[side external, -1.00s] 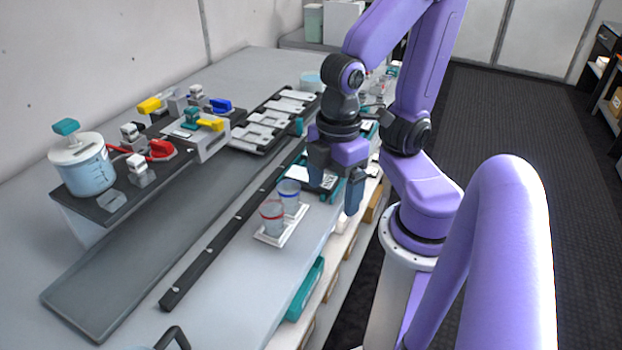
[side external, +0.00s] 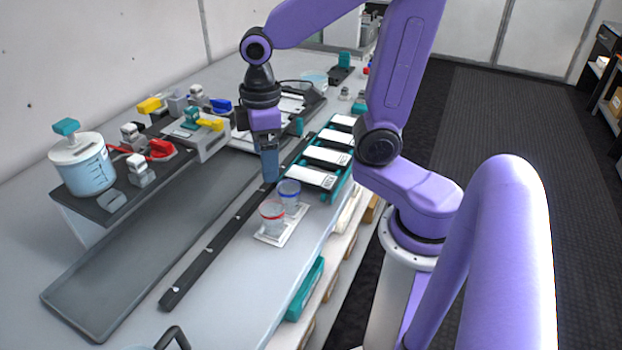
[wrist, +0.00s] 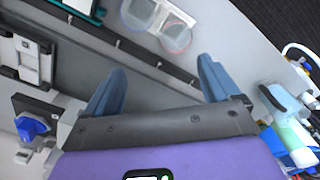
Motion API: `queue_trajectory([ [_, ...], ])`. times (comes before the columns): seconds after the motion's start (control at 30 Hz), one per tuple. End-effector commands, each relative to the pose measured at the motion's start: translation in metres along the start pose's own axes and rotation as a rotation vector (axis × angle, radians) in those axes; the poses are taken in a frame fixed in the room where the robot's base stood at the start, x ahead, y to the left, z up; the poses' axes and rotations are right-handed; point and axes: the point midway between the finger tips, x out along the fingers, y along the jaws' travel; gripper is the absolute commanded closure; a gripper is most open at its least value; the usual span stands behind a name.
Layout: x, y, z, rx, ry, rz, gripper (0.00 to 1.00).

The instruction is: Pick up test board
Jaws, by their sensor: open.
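Several flat white boards with dark print, likely the test boards, lie in a row in a teal rack (side external: 345,178) on the bench, right of the black rail. The nearest board (side external: 312,178) shows its label. My gripper (side external: 270,168) hangs pointing down above the black rail, left of the nearest board and behind the two cups. In the wrist view my gripper (wrist: 160,82) has its two blue fingers wide apart with nothing between them. A teal edge with a pale panel, probably the rack (wrist: 75,8), is cut off at the top left there.
Two clear cups, one red-banded (side external: 271,217) and one blue-banded (side external: 289,193), stand on a white tray (side external: 268,240) close to my gripper. The black rail (side external: 212,255) runs along the bench. Valve blocks (side external: 200,135) and a lidded blue container (side external: 85,170) stand left.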

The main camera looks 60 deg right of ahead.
Motion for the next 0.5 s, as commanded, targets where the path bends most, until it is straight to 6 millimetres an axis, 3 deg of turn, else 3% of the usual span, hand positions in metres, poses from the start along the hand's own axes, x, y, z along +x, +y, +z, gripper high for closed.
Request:
queue_trajectory([
  [0.5, -0.01, 0.057, -0.011, 0.225, -0.007, 0.005, 0.11],
])
